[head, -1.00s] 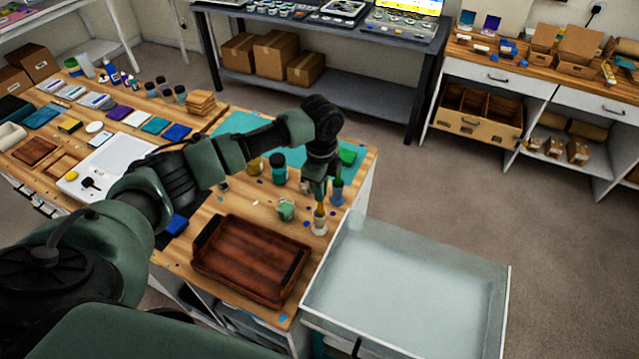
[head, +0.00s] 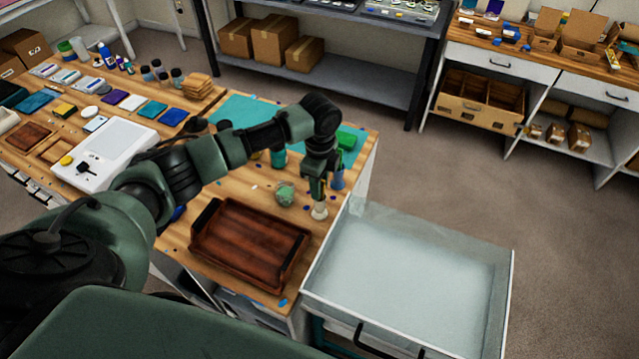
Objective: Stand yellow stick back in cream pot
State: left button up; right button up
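The cream pot (head: 320,212) stands near the right edge of the wooden bench top, beside the blue pot (head: 338,178). My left gripper (head: 317,197) points down directly over the cream pot, its fingertips close to the pot's mouth. The yellow stick cannot be made out now; the gripper covers the space above the pot. Whether the fingers are closed on the stick is too small to tell. My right gripper is out of view.
A dark wooden tray (head: 250,246) lies in front of the cream pot. A crumpled green lump (head: 285,194) sits to its left. A large pale open drawer (head: 415,268) is to the right, below the bench. A teal mat (head: 243,108) lies behind.

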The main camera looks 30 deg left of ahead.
pick_arm(q)
notch_tip(320, 180, up, 7)
jog(key=shift+f+b, duration=0.15)
jog(key=shift+b, duration=1)
jog(key=shift+r, duration=0.5)
